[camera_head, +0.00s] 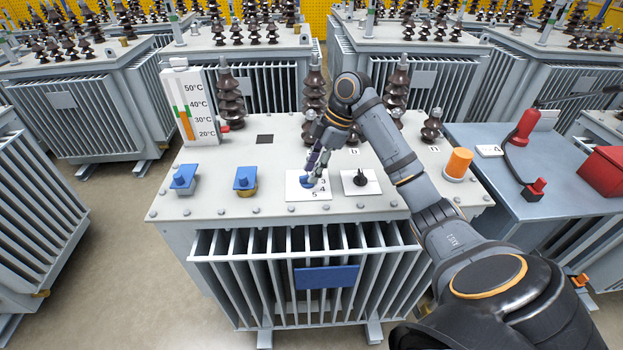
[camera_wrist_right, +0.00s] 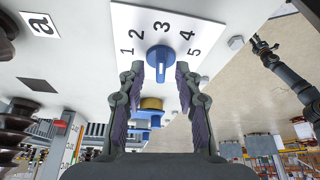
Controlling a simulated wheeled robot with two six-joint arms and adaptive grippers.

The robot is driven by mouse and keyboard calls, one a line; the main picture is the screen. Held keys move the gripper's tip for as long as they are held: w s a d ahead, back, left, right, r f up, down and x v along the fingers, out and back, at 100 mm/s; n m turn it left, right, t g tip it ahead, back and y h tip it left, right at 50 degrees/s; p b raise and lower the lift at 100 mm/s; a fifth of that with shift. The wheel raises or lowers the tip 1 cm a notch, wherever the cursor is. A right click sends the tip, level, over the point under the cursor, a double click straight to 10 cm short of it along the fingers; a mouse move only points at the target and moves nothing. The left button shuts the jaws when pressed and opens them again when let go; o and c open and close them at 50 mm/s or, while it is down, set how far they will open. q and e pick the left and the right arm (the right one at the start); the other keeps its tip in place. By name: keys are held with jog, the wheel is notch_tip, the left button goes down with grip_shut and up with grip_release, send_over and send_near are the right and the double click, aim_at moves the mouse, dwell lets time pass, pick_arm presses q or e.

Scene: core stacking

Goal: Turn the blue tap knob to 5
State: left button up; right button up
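The blue tap knob (camera_wrist_right: 159,58) stands on a white plate (camera_wrist_right: 208,62) numbered 1 to 5. In the head view the knob (camera_head: 306,181) and plate (camera_head: 293,194) are on top of the front transformer, partly hidden by my right gripper (camera_head: 318,168). In the wrist view my right gripper (camera_wrist_right: 160,72) is open, with one fingertip on each side of the knob's bar. Contact cannot be told. The bar runs up and down in that view, in line with the 3. A small dark gripper, apparently my left one (camera_wrist_right: 263,46), shows in the wrist view; the head view does not show it.
Left of the plate stand two blue-handled valves (camera_head: 245,179) (camera_head: 183,178). A black knob (camera_head: 360,179) on a white plate is close on the right, with an orange cap (camera_head: 458,163) beyond. A thermometer panel (camera_head: 192,108) and tall brown insulators (camera_head: 230,95) stand behind.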

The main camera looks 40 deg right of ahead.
jog(key=shift+a+f, duration=0.2)
jog(key=shift+f, duration=0.25)
grip_shut()
pick_arm(q)
jog(key=shift+s, duration=0.2)
pick_arm(e)
jog(key=shift+r+m+p, duration=0.2)
jog(key=shift+m+p, duration=0.1)
jog(key=shift+p, duration=0.5)
jog(key=m+t+h+p, duration=0.1)
jog(key=m+p, duration=0.3)
jog(key=p, duration=0.3)
jog(key=a+m+t+h+p, duration=0.1)
jog(key=m+p, duration=0.4)
jog(key=p, duration=0.2)
jog(key=m+h+p, duration=0.2)
jog(key=m+p, duration=0.2)
jog(key=p, duration=0.3)
jog(key=shift+s+a+t, duration=0.15)
jog(key=shift+s+t, duration=0.2)
jog(key=shift+t, duration=0.05)
pick_arm(q)
notch_tip(320, 180, up, 25)
jog(key=p, duration=0.2)
jog(key=shift+w, duration=0.15)
pick_arm(e)
jog(key=shift+f+m+h, duration=0.2)
jog(key=shift+m+h, duration=0.4)
jog(key=shift+m, duration=0.6)
